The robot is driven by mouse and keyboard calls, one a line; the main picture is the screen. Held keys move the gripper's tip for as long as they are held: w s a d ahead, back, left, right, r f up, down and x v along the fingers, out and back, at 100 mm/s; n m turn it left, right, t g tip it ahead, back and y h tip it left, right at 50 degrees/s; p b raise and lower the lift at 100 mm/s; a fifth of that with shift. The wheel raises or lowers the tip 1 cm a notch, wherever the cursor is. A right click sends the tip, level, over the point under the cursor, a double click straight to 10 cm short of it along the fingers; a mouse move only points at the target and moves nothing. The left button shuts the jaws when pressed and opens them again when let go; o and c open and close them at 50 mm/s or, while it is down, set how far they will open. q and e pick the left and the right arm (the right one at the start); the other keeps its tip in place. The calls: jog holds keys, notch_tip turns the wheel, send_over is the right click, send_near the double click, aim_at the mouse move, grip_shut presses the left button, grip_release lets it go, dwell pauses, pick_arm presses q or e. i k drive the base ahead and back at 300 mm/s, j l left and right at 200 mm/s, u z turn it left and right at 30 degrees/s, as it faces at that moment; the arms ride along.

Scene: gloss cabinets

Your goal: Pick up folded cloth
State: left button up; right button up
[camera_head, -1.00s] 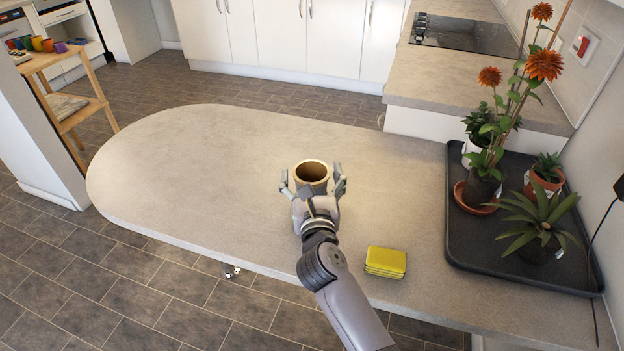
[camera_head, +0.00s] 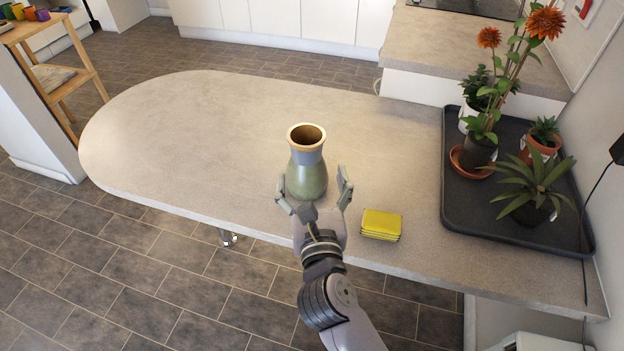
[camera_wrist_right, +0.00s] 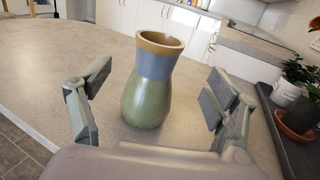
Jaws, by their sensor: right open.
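The folded cloth (camera_head: 381,224) is a yellow stack lying on the counter near its front edge, to the right of my right gripper (camera_head: 314,196). My right gripper is open, with its fingers on either side of the lower part of a vase in the head view. In the right wrist view my gripper (camera_wrist_right: 150,100) has its fingers apart, with clear gaps to the vase on both sides. The cloth is not in the right wrist view. My left gripper is not in view.
The green and grey vase (camera_head: 307,176) with a tan rim stands upright on the beige counter (camera_head: 200,140). A black tray (camera_head: 480,226) with several potted plants is at the right. The counter's left half is clear. A wooden shelf (camera_head: 62,84) stands at far left.

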aim_at(385, 225)
jog(key=j+z, duration=0.35)
jog(key=k+j+z, duration=0.1)
jog(key=z, duration=0.2)
jog(key=i+j, duration=0.35)
